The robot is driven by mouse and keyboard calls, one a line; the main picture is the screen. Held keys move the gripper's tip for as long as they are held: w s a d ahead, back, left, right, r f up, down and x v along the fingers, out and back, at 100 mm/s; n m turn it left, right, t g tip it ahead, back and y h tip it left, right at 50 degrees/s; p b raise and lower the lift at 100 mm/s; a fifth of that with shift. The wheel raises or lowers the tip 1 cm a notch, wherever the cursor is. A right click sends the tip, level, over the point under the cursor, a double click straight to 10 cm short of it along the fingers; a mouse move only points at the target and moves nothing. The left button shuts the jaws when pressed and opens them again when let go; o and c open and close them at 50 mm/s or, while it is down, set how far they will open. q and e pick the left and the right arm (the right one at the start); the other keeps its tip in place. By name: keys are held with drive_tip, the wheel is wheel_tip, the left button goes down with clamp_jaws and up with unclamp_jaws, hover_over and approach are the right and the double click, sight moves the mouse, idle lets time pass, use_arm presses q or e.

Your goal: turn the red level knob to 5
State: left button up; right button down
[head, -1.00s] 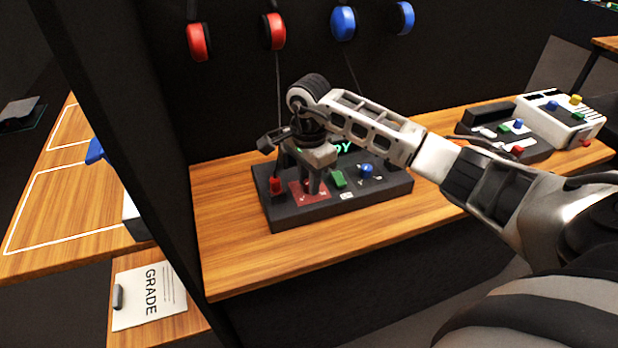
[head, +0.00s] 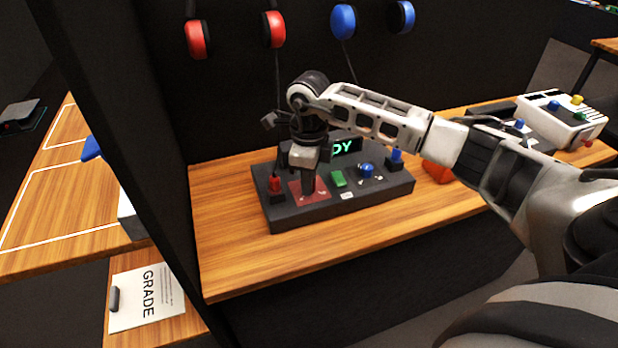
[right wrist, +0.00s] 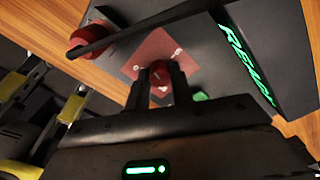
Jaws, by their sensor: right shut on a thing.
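The black control panel (head: 340,205) stands on a wooden table. The red level knob (right wrist: 159,78) sits on a red plate (head: 321,192) at the panel's left part; in the head view my gripper hides the knob. My right gripper (head: 308,187) points down over the red plate. The right wrist view shows its fingers (right wrist: 160,88) shut on the knob, one on each side. White marks show on the red plate around the knob, too small to read. My left gripper is not in view.
A red lever (head: 274,183) stands left of the plate. A green switch (head: 338,178), a blue knob (head: 367,169), a blue lever (head: 395,156) and a green-lettered display (head: 343,148) are to the right. Red and blue headphones (head: 273,30) hang behind. Bare table lies in front.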

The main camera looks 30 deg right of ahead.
drive_tip(key=m, duration=0.3)
drive_tip(key=shift+m, duration=0.4)
drive_tip(key=m, duration=0.4)
drive_tip(key=shift+m, duration=0.3)
drive_tip(key=m+p, duration=0.1)
drive_tip(key=m, duration=0.3)
drive_tip(key=shift+r, duration=0.1)
drive_tip(key=shift+m, duration=1)
drive_tip(key=c, duration=1.2)
unclamp_jaws()
